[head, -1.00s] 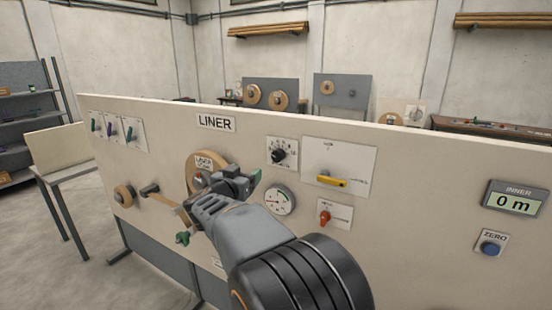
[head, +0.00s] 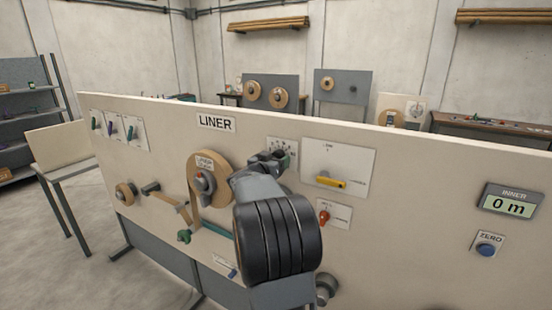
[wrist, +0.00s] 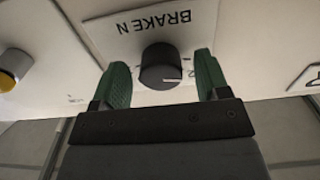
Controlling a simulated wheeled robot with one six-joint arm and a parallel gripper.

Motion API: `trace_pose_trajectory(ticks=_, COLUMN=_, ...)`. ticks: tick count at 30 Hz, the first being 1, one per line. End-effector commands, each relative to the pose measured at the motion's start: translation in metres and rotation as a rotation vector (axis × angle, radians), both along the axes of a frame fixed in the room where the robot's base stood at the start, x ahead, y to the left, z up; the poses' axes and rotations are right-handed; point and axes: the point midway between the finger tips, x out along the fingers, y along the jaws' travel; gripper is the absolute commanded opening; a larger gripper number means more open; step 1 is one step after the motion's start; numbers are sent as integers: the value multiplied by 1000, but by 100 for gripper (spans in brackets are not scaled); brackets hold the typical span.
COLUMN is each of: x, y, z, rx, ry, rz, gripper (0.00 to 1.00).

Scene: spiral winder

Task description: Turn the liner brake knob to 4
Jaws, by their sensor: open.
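The liner brake knob (wrist: 160,68) is a round black knob on a white plate (wrist: 130,30) lettered "BRAKE N", which is upside down in the wrist view. A white pointer line on the knob points right in that view; the scale numbers around it cannot be read. My gripper (wrist: 162,70) is open, with one green finger on each side of the knob and a visible gap to each. In the head view my gripper (head: 272,158) is in front of the brake plate (head: 284,144) and hides the knob.
On the panel, a yellow handle (head: 331,183) and a red knob (head: 323,217) are to the right of my gripper. The liner roll (head: 215,163) is close on its left. A blue zero button (head: 487,250) is farther right. My arm hides the round gauge.

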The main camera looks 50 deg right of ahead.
Motion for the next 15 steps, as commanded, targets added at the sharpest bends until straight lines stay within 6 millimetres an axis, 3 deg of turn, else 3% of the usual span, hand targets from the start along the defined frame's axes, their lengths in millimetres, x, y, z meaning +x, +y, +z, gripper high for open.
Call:
trace_pose_trajectory(ticks=13, x=2, y=-7, z=0, rx=-1, ry=1, rz=0, gripper=69)
trace_pose_trajectory(ticks=15, x=2, y=-7, z=0, rx=-1, ry=1, rz=0, gripper=63)
